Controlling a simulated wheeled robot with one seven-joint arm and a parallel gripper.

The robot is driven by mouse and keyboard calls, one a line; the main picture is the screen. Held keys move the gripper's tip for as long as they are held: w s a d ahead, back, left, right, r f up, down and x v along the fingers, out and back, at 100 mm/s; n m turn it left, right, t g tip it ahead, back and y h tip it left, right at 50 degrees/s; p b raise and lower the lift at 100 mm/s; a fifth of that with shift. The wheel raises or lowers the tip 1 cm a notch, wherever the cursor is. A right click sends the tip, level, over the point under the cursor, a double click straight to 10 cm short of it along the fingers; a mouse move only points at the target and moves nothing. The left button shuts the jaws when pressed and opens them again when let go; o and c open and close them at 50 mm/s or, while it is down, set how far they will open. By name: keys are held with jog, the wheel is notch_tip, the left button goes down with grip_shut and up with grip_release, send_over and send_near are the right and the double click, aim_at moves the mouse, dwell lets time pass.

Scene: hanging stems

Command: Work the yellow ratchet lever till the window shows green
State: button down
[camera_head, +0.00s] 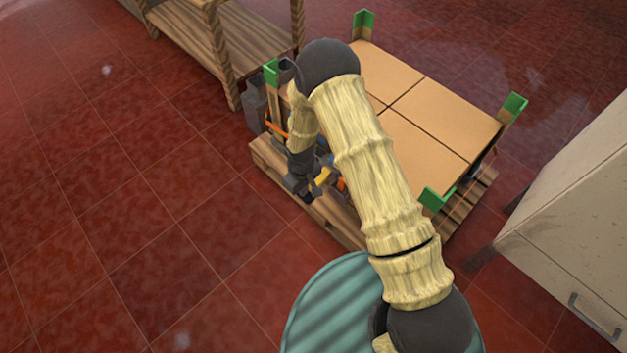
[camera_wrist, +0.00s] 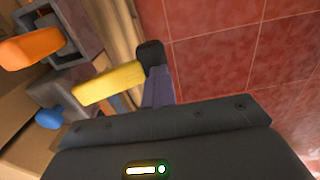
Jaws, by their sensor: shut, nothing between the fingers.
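The yellow lever (camera_wrist: 108,84) juts out from the side of the load in the wrist view, tilted slightly up to the right. It shows small in the head view (camera_head: 320,180), beside my gripper (camera_head: 303,192). My gripper is shut and empty. Its dark fingertip (camera_wrist: 150,52) is at the lever's free end in the wrist view, overlapping or touching it; I cannot tell if they press together. I cannot make out the ratchet's window in either view.
An orange handle (camera_wrist: 32,47) and a blue knob (camera_wrist: 48,118) sit close by the lever. Cardboard boxes (camera_head: 430,118) with green corner pieces (camera_head: 437,199) stand on a wooden pallet (camera_head: 336,222). A wooden table (camera_head: 250,40) is behind, a pale cabinet (camera_head: 575,230) right. Floor at left is clear.

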jog(key=shift+d, duration=0.1)
jog(key=shift+w+d+f, duration=0.15)
jog(key=shift+w+f, duration=0.05)
jog(key=shift+f, duration=0.45)
jog(key=shift+r, duration=0.15)
jog(key=shift+s+a+r+p, duration=0.1)
jog(key=shift+s+r+p, duration=0.05)
jog(key=shift+r+p, duration=0.4)
jog(key=shift+s+a+r+p, duration=0.1)
jog(key=shift+r+p, duration=0.3)
jog(key=shift+r, duration=0.15)
jog(key=shift+s+a+r, duration=0.15)
jog(key=shift+r, duration=0.15)
